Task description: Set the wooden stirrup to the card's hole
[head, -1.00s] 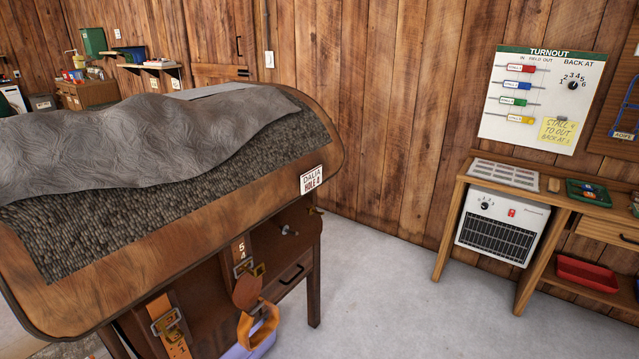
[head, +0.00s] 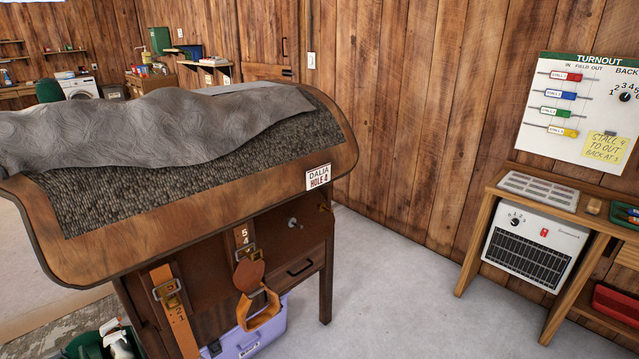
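The wooden stirrup (head: 260,311) hangs low on the side of the wooden saddle stand (head: 210,203), below a round leather piece and a dark strap (head: 243,236) marked 5 and 4 with a buckle at its lower end. The card (head: 318,177) on the stand's edge reads "DALIA HOLE 4". An orange-brown strap (head: 175,316) with a buckle and small numbers hangs to the left. My gripper is not in view.
A purple box (head: 250,341) sits on the floor behind the stirrup. A green container (head: 88,344) is at lower left. A heater (head: 536,252) stands under a wooden bench on the right. Grey floor (head: 400,290) between is clear.

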